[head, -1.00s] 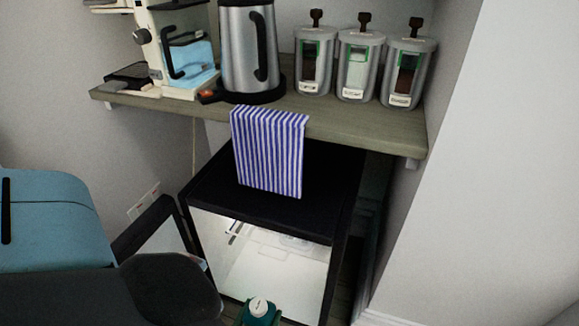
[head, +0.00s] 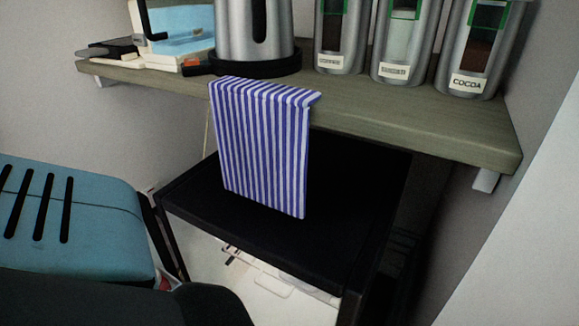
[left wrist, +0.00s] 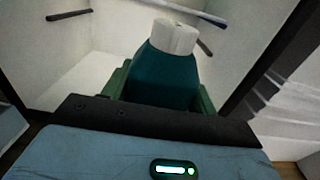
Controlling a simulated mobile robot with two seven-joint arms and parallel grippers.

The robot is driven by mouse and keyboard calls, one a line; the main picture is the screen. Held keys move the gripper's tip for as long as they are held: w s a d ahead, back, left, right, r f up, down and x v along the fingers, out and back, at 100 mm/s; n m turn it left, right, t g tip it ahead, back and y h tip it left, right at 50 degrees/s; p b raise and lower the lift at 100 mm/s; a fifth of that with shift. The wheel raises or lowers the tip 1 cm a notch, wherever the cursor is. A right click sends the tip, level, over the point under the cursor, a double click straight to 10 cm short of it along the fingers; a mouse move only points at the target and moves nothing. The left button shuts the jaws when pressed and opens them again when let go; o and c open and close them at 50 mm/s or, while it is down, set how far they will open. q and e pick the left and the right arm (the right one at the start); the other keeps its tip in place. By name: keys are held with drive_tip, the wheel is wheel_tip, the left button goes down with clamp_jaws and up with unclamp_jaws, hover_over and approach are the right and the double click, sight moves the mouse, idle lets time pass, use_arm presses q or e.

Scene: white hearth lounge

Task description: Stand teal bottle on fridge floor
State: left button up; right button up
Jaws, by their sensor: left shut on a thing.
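The teal bottle (left wrist: 162,78) with a white cap (left wrist: 175,37) shows in the left wrist view. My left gripper (left wrist: 163,88) is shut on it, with green fingers on both sides. The bottle's lower part is hidden behind the gripper. The fridge's white interior (left wrist: 75,80) lies beyond and around the bottle. In the head view the black-topped fridge (head: 340,230) stands under a shelf, with its bright inside (head: 250,297) partly showing at the lower edge. My left arm covers the lower left there; its fingers and the bottle are out of that view. My right gripper is not in view.
The open fridge door (head: 165,240) stands at the left, close beside my left arm. A striped cloth (head: 262,150) hangs from the wooden shelf (head: 400,125) over the fridge top. A kettle (head: 257,35) and canisters (head: 405,40) stand on the shelf.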

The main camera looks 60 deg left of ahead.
use_arm(q)
drive_tip(key=w+a+f+b, duration=0.1)
drive_tip(key=w+a+b, duration=0.1)
drive_tip(key=w+a, duration=0.1)
drive_tip(key=w+a+f+b, duration=0.2)
drive_tip(key=w+a, duration=0.1)
drive_tip(key=w, duration=0.2)
drive_tip(key=w+a+f+b, duration=0.2)
drive_tip(key=w+a+b, duration=0.1)
drive_tip(key=w, duration=0.1)
drive_tip(key=shift+w+a, duration=0.35)
drive_tip(key=shift+a, duration=0.05)
drive_tip(key=o, duration=1.4)
drive_tip(key=shift+f, duration=0.15)
